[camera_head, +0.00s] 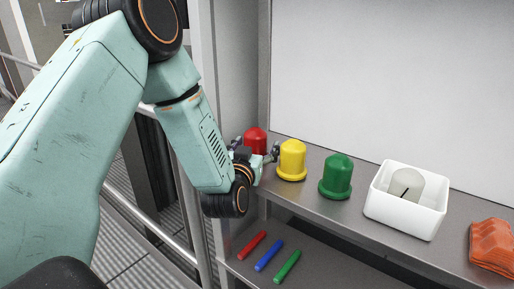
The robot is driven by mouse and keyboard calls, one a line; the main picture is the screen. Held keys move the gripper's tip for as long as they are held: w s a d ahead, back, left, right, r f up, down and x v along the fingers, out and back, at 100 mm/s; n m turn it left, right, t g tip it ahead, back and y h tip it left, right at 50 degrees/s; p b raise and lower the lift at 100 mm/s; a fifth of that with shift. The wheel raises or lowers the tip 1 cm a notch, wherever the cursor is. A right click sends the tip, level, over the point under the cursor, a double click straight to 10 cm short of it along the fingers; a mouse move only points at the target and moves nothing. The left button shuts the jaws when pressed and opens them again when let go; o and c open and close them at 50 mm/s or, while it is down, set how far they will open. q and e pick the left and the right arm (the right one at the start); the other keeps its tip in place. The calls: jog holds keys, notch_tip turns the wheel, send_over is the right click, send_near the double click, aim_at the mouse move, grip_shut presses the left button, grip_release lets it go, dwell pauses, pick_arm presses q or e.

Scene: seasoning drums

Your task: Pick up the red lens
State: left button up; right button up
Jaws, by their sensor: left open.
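The red lens (255,138) is a small dome-topped cap standing upright on the grey metal shelf, at the left end of a row of lenses. My left gripper (256,146) is open at the red lens, with one finger on its left side and one on its right. The gripper hides the lower part of the lens, and I cannot tell whether the fingers touch it. My right gripper is out of view.
A yellow lens (292,160) stands close to the right finger. Red (252,245), blue (269,255) and green (287,267) sticks lie below.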

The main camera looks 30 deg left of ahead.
pick_arm(q)
jog(key=shift+a+f, duration=0.15)
jog(key=shift+a, duration=0.1)
jog(key=shift+c, duration=1.1)
jog(key=shift+d, duration=0.2)
jog(key=c, duration=0.4)
jog(key=shift+a, duration=0.1)
jog(key=c, duration=0.6)
jog(key=shift+c, duration=0.4)
